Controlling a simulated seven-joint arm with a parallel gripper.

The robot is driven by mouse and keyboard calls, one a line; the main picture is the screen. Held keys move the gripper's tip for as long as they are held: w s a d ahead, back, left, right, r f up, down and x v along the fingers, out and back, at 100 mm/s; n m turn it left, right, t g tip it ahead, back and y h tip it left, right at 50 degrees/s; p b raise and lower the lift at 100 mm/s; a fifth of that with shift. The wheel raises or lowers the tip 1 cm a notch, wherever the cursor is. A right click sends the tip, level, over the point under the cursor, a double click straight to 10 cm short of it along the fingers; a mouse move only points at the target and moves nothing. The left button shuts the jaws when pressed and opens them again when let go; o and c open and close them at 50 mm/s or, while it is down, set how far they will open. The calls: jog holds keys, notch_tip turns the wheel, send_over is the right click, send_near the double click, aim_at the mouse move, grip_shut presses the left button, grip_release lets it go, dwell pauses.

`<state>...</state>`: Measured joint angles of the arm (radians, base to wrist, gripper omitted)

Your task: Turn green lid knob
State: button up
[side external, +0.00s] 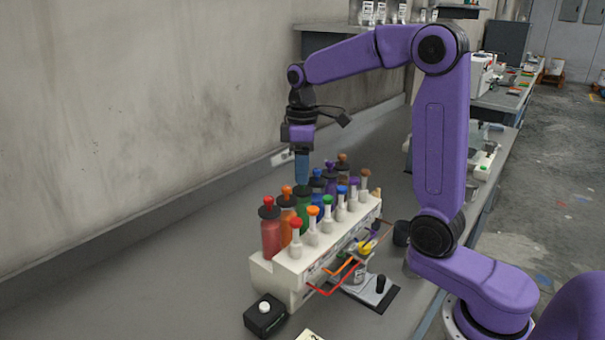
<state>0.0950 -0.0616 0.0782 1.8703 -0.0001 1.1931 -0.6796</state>
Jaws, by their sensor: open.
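A green bottle (303,206) with a dark lid stands in the back row of a white rack (290,280) in the side external view. Its lid knob is not visible where my fingers are. My gripper (302,182) points straight down with its blue fingers right over this bottle's lid. The jaws are open, but from this side I see them as one blue shape. I cannot tell whether they are around the knob or touch it. A small white vial with a green knob (327,200) stands in the front row, to the right of the bottle.
Close neighbours are an orange bottle (288,209), a red bottle (270,235) and a blue-lidded bottle (317,183). Several white vials with coloured knobs line the front. A black box with a white button (265,314) sits at the rack's near end. The bench at left is clear.

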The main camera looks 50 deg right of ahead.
jog(key=shift+f, duration=1)
grip_shut()
jog(key=shift+m, duration=0.3)
jog(key=m, duration=0.9)
jog(key=shift+r, duration=0.1)
